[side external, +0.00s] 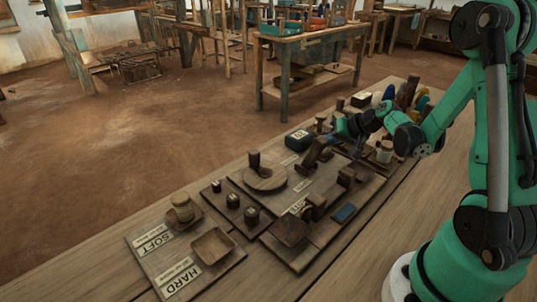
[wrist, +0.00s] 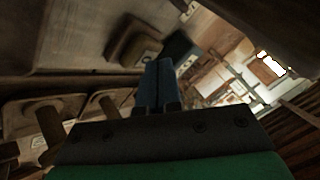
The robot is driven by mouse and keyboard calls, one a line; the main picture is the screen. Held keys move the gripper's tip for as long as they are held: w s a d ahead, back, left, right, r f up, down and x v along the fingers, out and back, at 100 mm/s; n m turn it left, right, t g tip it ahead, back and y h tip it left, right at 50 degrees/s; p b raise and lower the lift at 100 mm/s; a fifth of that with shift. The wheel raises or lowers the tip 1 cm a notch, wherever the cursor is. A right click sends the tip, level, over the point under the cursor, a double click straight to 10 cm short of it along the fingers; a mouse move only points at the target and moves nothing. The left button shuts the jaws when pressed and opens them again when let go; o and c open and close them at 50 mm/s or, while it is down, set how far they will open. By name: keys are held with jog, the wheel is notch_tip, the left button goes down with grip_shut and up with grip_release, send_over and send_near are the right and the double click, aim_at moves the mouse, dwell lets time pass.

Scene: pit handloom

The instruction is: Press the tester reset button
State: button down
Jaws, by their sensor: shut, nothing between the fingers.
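My gripper (side external: 345,128) is low over the far half of the bench boards in the side view. In the wrist view its blue fingers (wrist: 156,82) are together, with nothing between them. A rounded brown block (wrist: 136,40) with a small pale mark lies just beyond the fingertips there; I cannot tell whether they touch it. A dark teal box (side external: 298,139) with a white label stands left of my gripper in the side view. I cannot make out which part is the tester's reset button.
Near my gripper are a tilted wooden piece (side external: 316,153) and a pale spool (side external: 384,151). A round wooden disc with a peg (side external: 265,178) and a SOFT/HARD board (side external: 165,262) lie nearer the camera. The bench's right front strip is bare.

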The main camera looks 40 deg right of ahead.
jog(key=shift+f, duration=0.45)
dwell(0.3)
jog(key=shift+r, duration=1)
jog(key=shift+r, duration=2.5)
jog(key=s+a+r+n+g+h, duration=0.15)
jog(key=s+a+n, duration=0.25)
jog(key=a, duration=0.5)
jog(key=s+a+r+n+g+y, duration=0.1)
jog(key=s+a+r+n, duration=0.25)
jog(key=a, duration=0.55)
notch_tip(320, 180, up, 7)
send_over(326, 150)
jog(key=w, duration=0.7)
jog(key=shift+r+t+h, duration=0.2)
jog(key=shift+t+h, duration=0.05)
